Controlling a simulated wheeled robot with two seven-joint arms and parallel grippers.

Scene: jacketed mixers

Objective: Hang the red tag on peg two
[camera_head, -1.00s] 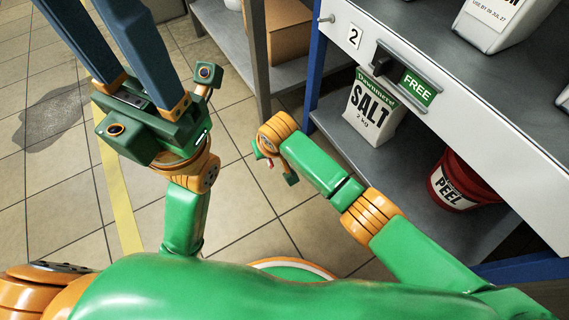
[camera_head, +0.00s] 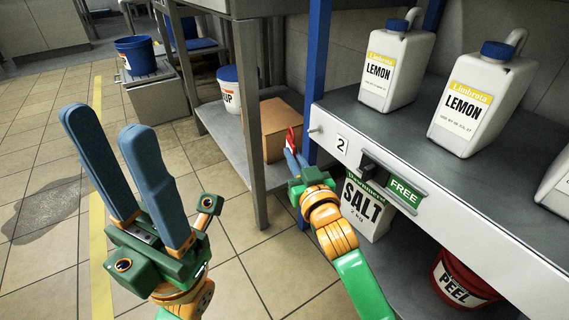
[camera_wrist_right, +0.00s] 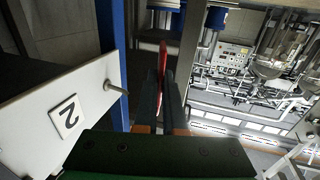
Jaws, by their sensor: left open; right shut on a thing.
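The red tag (camera_head: 291,139) is between the fingertips of my right gripper (camera_head: 291,154), which is shut on it. The tag looks thin and edge-on in the right wrist view (camera_wrist_right: 162,62). Peg two (camera_head: 315,131) is a short metal peg on the shelf's white front edge, left of the plate marked 2 (camera_head: 342,145). In the right wrist view the peg (camera_wrist_right: 115,88) lies left of the tag, with a gap in the picture between them. Whether the tag's hole faces the peg cannot be seen. My left gripper (camera_head: 104,122) is open and empty, over the floor at left.
A blue post (camera_head: 318,75) stands behind the peg. A black handle with a green FREE sign (camera_head: 405,191) is right of the plate. Lemon jugs (camera_head: 396,66) stand on the shelf, with a salt container (camera_head: 366,210) below. A cardboard box (camera_head: 280,128) is on the lower rack behind.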

